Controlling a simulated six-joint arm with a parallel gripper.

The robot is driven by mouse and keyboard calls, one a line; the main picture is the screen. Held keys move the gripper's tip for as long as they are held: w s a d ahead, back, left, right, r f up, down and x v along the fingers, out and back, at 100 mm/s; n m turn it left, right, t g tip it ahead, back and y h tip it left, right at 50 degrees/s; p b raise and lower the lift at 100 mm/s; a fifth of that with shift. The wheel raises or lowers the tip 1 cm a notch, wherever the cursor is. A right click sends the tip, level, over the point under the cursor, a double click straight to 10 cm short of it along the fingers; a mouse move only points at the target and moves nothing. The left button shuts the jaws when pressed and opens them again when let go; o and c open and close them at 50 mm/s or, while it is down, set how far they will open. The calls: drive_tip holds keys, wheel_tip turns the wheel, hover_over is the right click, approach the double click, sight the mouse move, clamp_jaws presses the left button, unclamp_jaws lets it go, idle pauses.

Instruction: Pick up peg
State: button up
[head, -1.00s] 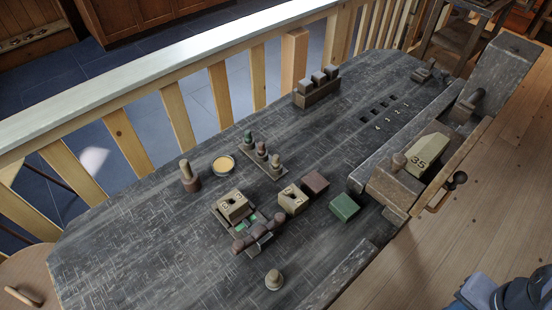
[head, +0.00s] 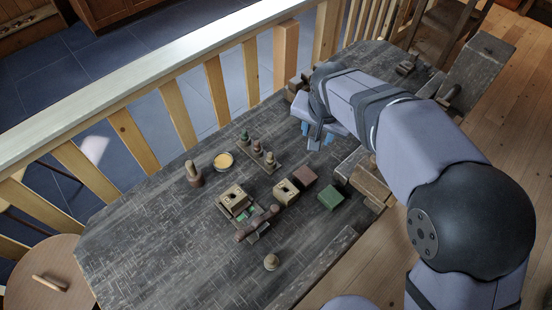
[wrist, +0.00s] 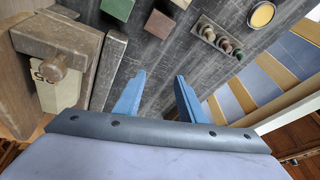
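Several peg-like turned pieces are in view, and I cannot tell which one is the task's peg. Three small turned pegs (head: 257,147) stand upright in a row on a flat wooden base (head: 278,170); the row also shows in the wrist view (wrist: 222,43). A larger turned peg (head: 194,174) stands upright left of the yellow dish. A small knobbed piece (head: 271,262) stands alone near the front. My gripper (head: 319,139) is above the bench, right of the three pegs. In the wrist view its blue fingers (wrist: 158,98) are apart with nothing between them.
A yellow round dish (head: 223,161), a brown block (head: 304,176), a green block (head: 331,197) and two pale holed blocks (head: 287,191) stand on the dark bench. A wooden vise (wrist: 62,50) is left in the wrist view. A railing (head: 215,90) runs behind the bench.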

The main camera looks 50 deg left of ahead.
sight(270, 155)
drive_tip(key=s+a+f+n, duration=0.5)
drive_tip(key=s+a+f, duration=0.1)
drive_tip(key=s+a, duration=0.25)
drive_tip(key=shift+y, duration=0.3)
drive_tip(key=shift+s+d+p+x, duration=0.1)
drive_tip(key=shift+p+x, duration=0.75)
drive_tip(key=shift+x, duration=0.8)
drive_tip(key=shift+s+d+p+x, duration=0.1)
drive_tip(key=shift+p+x, duration=0.7)
drive_tip(key=shift+x, duration=0.9)
drive_tip(key=shift+f, duration=0.1)
clamp_jaws()
